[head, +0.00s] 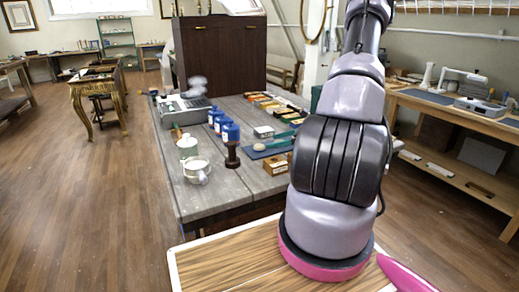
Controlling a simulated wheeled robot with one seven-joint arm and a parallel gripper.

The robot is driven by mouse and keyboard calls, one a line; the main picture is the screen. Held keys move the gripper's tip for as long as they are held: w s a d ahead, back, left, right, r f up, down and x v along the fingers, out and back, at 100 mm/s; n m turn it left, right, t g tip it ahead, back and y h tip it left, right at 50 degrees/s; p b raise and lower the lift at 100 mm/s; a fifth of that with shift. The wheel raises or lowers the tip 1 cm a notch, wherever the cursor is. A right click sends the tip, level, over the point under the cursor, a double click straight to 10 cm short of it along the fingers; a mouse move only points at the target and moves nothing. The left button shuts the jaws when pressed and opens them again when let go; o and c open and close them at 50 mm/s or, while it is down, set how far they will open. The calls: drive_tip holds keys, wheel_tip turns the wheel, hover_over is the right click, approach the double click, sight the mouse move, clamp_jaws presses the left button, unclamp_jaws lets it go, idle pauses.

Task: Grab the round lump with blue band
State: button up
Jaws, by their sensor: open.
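A small pale round lump (259,147) lies on a dark blue mat (276,149) on the grey wooden table. It is too small for me to tell whether it has a blue band. The gilt console (98,90) stands far off at the left, with dark items on its top that I cannot make out. My arm rises in front at the right and runs out of the top of the view. My gripper is not in view.
The grey table (215,196) carries blue-topped jars (231,133), a white mug (196,170), a lidded jar (187,147), a typewriter-like machine (184,110) and small boxes (275,165). A dark cabinet (222,55) stands behind. A workbench (450,115) is at right. The left floor is clear.

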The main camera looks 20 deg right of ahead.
sight(258, 145)
drive_tip(key=shift+s+f+x, duration=0.1)
drive_tip(key=shift+x, duration=1.45)
drive_tip(key=shift+s+f+x, duration=0.1)
drive_tip(key=shift+f+x, duration=0.05)
drive_tip(key=shift+x, duration=1.4)
drive_tip(key=shift+a, duration=0.1)
drive_tip(key=c, duration=1.4)
drive_tip(key=shift+c, duration=0.2)
drive_tip(key=shift+r, duration=0.2)
